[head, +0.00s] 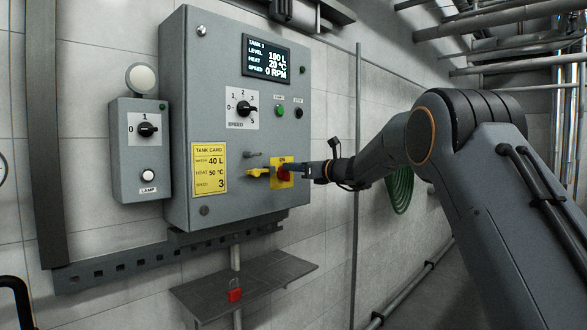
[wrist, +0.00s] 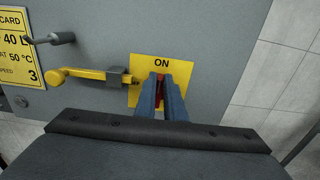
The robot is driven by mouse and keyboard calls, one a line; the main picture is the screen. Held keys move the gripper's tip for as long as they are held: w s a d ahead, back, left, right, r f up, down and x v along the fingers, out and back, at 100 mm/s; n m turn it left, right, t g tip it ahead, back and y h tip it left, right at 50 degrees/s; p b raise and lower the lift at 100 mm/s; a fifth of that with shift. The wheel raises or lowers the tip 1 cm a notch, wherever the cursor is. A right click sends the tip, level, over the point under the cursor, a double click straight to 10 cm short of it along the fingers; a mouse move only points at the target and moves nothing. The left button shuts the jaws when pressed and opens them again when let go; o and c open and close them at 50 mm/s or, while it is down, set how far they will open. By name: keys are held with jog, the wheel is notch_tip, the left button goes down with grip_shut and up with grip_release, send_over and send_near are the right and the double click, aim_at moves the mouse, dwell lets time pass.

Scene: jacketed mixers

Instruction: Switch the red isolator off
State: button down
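The red isolator (head: 283,174) sits on a yellow plate (head: 275,183) low on the front of the grey control cabinet. In the wrist view the yellow plate (wrist: 182,69) reads ON at its top. My gripper (head: 297,171) reaches it from the right. In the wrist view the two blue fingers of my gripper (wrist: 161,82) stand close together, one on each side of the red isolator handle (wrist: 161,77), and appear shut on it. The handle stands upright below the ON mark. Most of it is hidden by the fingers.
A yellow lever (wrist: 88,76) lies level just left of the plate, its end at a small bracket (wrist: 119,76). A grey peg (wrist: 50,39) juts out above it. A shelf (head: 245,287) with a red padlock (head: 235,295) is below the cabinet (head: 213,100).

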aim_at(277, 174)
jog(key=shift+a+f+n+b, duration=0.1)
jog(key=shift+n+b, duration=0.3)
jog(key=shift+b, duration=0.7)
jog(key=n+b, duration=0.3)
jog(key=b, duration=0.3)
jog(key=s+f+n+b, duration=0.1)
jog(key=n+b, duration=0.2)
jog(key=b, duration=0.3)
jog(key=a+n+b, duration=0.1)
jog(key=n+b, duration=0.2)
jog(key=b, duration=0.4)
jog(key=shift+s+f, duration=0.15)
jog(key=shift+s, duration=0.05)
jog(key=n+b, duration=0.2)
jog(key=b, duration=0.1)
jog(key=n+b, duration=0.2)
jog(key=b, duration=0.1)
jog(key=shift+s+a+f+n, duration=0.15)
jog(key=shift+a+f+n, duration=0.05)
jog(key=shift+f+n, duration=0.15)
jog(key=n+b, duration=0.3)
jog(key=b, duration=0.2)
jog(key=shift+s+f, duration=0.1)
jog(key=shift+f, duration=0.1)
jog(key=shift+n, duration=0.35)
